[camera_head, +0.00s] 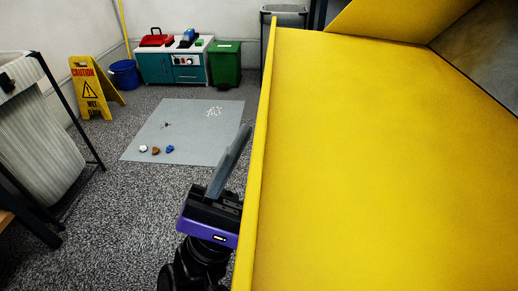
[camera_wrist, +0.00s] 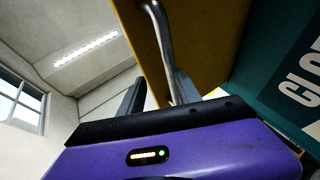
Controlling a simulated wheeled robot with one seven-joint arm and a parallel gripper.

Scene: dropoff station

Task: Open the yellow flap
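A large yellow panel, which looks like the flap (camera_head: 370,160), fills the right of the head view, with a raised lip along its left edge. In the wrist view the yellow flap (camera_wrist: 218,40) is seen from another side, with a bent grey metal handle (camera_wrist: 163,35) on it. My gripper (camera_head: 243,130) is beside the flap's left edge, purple body low, a grey finger pointing up and away; the flap edge hides part of it. In the wrist view my gripper (camera_wrist: 160,92) appears open, one dark finger left of the handle. The other finger overlaps the handle's lower end; contact is unclear.
A teal panel (camera_wrist: 280,75) with white letters stands right of the flap. A grey mat (camera_head: 190,130) with small items lies on open carpet. A wet-floor sign (camera_head: 93,90), blue bucket (camera_head: 123,76), toy-like cabinet (camera_head: 172,68) and green bin (camera_head: 225,65) stand behind.

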